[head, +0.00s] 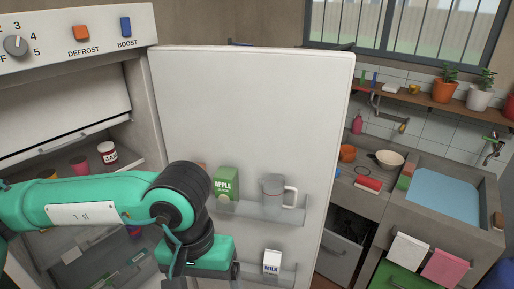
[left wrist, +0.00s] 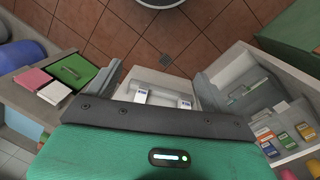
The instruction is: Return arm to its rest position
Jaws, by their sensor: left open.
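My left arm (head: 95,200) is teal and black. It comes in from the left across the open fridge, in front of the shelves and beside the open door (head: 255,110). Its wrist end runs out of the bottom of the head view, so the fingertips are hidden there. In the left wrist view my left gripper (left wrist: 158,85) is open, its two grey fingers spread apart. Nothing is gripped. My right gripper is not in view.
The door racks hold a green apple juice carton (head: 227,184), a grey pitcher (head: 273,190) and a milk carton (head: 272,262). A jam jar (head: 107,152) stands inside the fridge. The sink counter (head: 470,222) is at the right. Tiled floor (left wrist: 115,40) lies beyond the gripper.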

